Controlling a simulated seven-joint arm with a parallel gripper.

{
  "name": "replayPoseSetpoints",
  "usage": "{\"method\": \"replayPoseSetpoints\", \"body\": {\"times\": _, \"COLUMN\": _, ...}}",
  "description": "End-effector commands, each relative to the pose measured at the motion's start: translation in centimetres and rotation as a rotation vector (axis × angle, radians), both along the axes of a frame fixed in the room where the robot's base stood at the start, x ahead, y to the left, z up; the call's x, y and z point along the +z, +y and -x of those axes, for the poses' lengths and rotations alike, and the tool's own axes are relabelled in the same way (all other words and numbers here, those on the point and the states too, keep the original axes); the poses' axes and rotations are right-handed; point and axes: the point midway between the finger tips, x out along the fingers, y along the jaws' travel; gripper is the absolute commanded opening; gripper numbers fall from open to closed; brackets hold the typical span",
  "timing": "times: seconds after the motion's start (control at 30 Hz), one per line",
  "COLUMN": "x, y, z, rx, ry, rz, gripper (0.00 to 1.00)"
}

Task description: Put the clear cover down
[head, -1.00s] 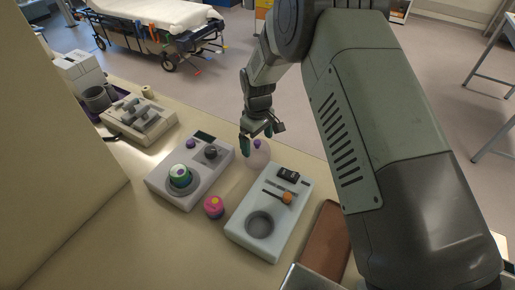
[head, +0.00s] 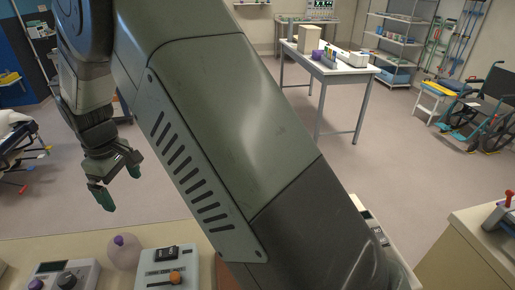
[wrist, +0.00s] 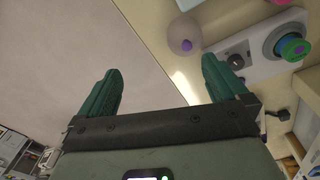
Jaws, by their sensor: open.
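The clear cover (head: 124,254) is a see-through dome with a purple knob. It sits on the bench, between the two grey devices and near the bench's far edge. It also shows in the wrist view (wrist: 184,33), with nothing gripping it. My gripper (head: 120,182) has dark green fingers, spread apart and empty. It hangs above and beyond the cover in the head view, clear of it. In the wrist view the cover lies ahead of the fingertips (wrist: 160,65).
A device with a black switch and an orange knob (head: 175,279) stands right of the cover. Another device (head: 62,274) with a dark knob stands left of it. The wrist view shows a green-and-purple round part (wrist: 292,46). Open floor (head: 300,180) lies beyond the bench.

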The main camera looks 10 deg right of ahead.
Motion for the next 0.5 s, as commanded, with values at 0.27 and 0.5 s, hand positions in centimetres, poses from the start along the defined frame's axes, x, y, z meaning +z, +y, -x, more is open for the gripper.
{"method": "replayPoseSetpoints", "body": {"times": 0.27, "x": 14.6, "y": -14.4, "z": 2.2, "rx": -0.380, "ry": -0.129, "rz": -0.081, "gripper": 1.00}}
{"method": "replayPoseSetpoints", "body": {"times": 0.5, "x": 21.1, "y": -25.1, "z": 9.9, "rx": -0.709, "ry": -0.230, "rz": -0.163, "gripper": 1.00}}
